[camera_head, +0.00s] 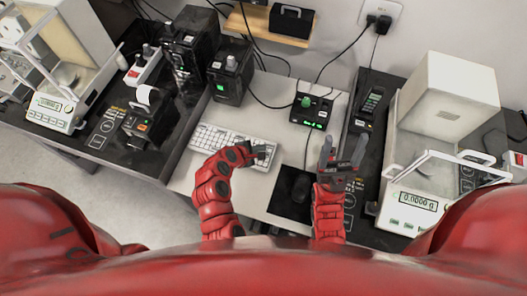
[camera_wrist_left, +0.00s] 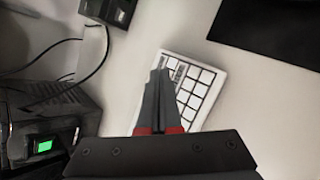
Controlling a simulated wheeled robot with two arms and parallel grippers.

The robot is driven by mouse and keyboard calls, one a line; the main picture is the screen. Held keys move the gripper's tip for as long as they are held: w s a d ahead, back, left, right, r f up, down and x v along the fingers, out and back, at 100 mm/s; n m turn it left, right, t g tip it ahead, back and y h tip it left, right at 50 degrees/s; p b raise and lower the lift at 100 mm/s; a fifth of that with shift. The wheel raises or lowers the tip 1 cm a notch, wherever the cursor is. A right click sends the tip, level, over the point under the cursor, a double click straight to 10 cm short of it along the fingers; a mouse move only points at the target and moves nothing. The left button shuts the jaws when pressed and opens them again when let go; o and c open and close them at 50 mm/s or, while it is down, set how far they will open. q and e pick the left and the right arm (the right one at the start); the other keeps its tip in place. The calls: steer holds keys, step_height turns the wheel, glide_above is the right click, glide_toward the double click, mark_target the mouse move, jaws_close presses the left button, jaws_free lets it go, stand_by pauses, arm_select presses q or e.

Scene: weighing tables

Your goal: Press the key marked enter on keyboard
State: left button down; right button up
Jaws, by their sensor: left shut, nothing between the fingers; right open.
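The white keyboard (camera_head: 208,136) lies on the light desk, its left part clear and its right part partly behind my left gripper. My left gripper (camera_head: 265,150) is shut and empty over the keyboard's right end. My right gripper (camera_head: 337,152) is open and empty, above the desk to the right of the keyboard.
A black mouse (camera_head: 300,188) on a dark mat (camera_head: 278,203) is near my right arm. A small device with a green knob (camera_head: 306,102) stands behind. Balances stand at right (camera_head: 405,208) and left (camera_head: 50,112). Black boxes (camera_head: 232,72) and cables are at the back.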

arm_select(q)
steer(key=shift+r+p, duration=1.3)
steer(key=shift+r, duration=0.7)
steer(key=shift+f, duration=0.1)
